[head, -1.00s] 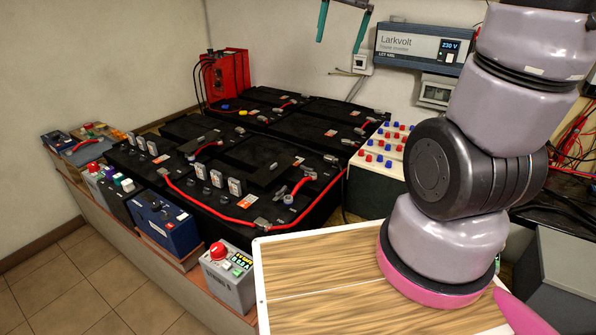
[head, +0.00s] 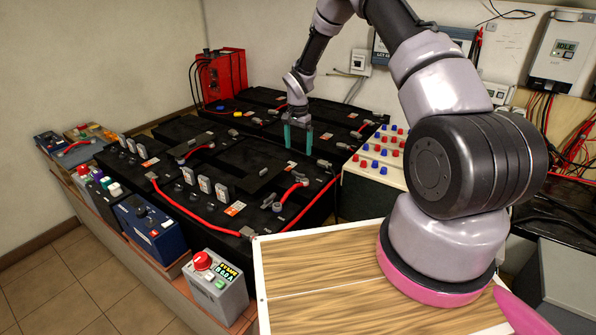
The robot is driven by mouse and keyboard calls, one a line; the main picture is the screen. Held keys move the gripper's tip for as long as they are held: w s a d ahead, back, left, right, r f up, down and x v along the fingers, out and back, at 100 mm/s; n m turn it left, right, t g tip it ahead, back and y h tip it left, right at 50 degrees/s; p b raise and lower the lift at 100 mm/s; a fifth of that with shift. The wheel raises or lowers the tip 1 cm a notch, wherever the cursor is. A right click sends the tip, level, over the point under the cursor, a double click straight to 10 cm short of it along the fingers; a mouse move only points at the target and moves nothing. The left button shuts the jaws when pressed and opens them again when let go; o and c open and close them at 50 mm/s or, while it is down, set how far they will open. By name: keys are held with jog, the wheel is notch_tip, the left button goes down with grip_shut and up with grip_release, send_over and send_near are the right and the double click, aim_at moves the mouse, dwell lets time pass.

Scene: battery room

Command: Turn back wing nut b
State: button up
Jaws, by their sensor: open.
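My gripper (head: 298,146) points down over the black batteries (head: 245,165), its two teal fingers apart with nothing seen between them. The fingertips are near a battery's top, behind the red-cable terminal (head: 302,179); I cannot tell whether they touch anything. Grey cable clamps and terminals sit on the batteries, one at the front corner (head: 247,232) and one at the right (head: 323,163). Wing nut b cannot be told apart from the other small terminal parts at this size, and no letter marking can be read.
Red cables (head: 200,214) run across the battery tops. A grey box with a red knob (head: 215,285) and a blue box (head: 150,228) stand along the front ledge. A white block with red and blue caps (head: 372,175) stands right of the batteries. A wood-grained board (head: 320,290) lies in front.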

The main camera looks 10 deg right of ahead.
aim_at(298, 173)
notch_tip(298, 173, down, 11)
jog(key=shift+a+f, duration=0.1)
dwell(0.3)
jog(key=shift+c, duration=0.3)
jog(key=c, duration=1.2)
jog(key=shift+c, duration=0.2)
